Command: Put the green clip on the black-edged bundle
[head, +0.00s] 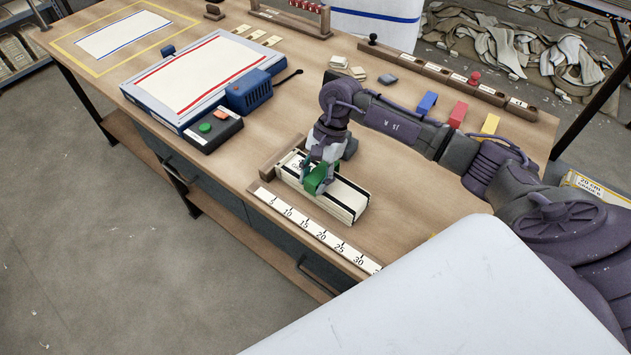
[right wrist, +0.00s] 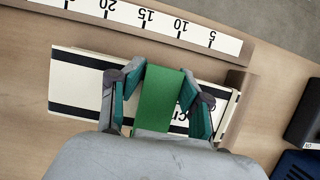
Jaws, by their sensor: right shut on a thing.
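The cream bundle with black edges (head: 345,199) lies flat on the table behind the white ruler strip, and it also fills the middle of the right wrist view (right wrist: 75,80). My right gripper (head: 318,178) points down over the bundle. It is shut on the green clip (head: 316,184). In the right wrist view, the green clip (right wrist: 161,98) sits between the two fingers (right wrist: 160,80) and crosses the bundle's width. I cannot tell whether the clip grips the bundle or only hovers on it. My left gripper is not in view.
The numbered ruler (head: 315,232) runs along the table's front edge. A wooden stop (head: 283,157) stands at the bundle's left end. Blue (head: 427,103), red (head: 458,114) and yellow (head: 490,124) clips stand at the back right. A blue-framed press board (head: 160,85) lies left.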

